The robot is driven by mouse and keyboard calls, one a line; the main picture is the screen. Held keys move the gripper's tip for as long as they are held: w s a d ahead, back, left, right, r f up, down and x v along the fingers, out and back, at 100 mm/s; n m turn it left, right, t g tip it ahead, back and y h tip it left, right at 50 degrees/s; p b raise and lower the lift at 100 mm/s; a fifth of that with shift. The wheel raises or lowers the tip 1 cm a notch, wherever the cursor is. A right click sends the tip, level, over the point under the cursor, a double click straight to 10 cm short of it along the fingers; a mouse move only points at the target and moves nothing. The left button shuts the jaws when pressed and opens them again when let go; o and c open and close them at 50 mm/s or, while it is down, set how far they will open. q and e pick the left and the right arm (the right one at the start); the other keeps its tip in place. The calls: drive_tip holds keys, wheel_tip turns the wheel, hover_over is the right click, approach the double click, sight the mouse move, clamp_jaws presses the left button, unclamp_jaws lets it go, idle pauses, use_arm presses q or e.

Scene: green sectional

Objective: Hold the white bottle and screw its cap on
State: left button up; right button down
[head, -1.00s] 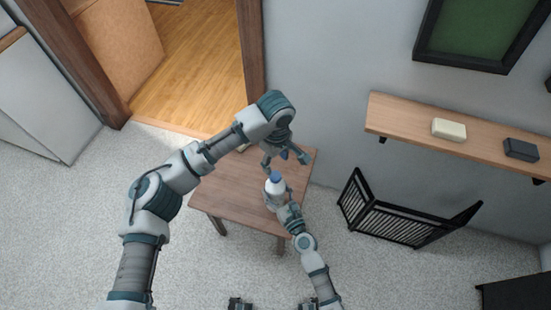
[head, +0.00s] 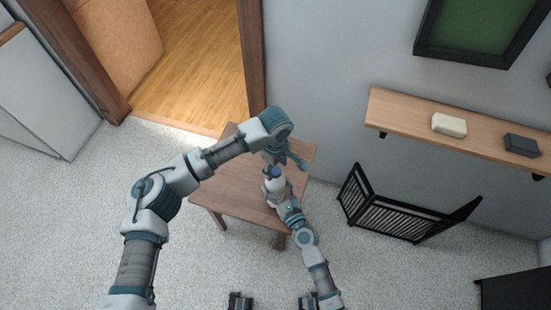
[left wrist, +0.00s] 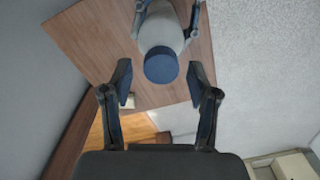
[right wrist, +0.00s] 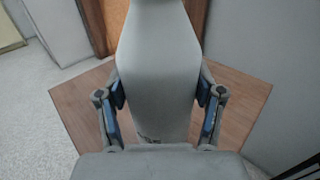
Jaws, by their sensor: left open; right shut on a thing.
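The white bottle (head: 272,190) stands over the small wooden table, and the left wrist view shows it too (left wrist: 162,27). Its blue cap (head: 275,172) sits on the bottle's top; how tightly it is seated cannot be told. My right gripper (head: 283,205) is shut on the bottle's body, with a finger on each side in the right wrist view (right wrist: 160,92). My left gripper (head: 284,162) is open at the bottle's top. In the left wrist view, its fingertips (left wrist: 160,72) lie on either side of the cap (left wrist: 161,66), with gaps on both sides.
The wooden table (head: 232,190) has bare room left of the bottle. A wall shelf (head: 480,124) with a cream block (head: 449,125) and a dark block (head: 521,145) is at the right. A black folding rack (head: 400,212) stands on the floor below it.

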use_arm(q)
drive_tip(key=shift+f, duration=0.7)
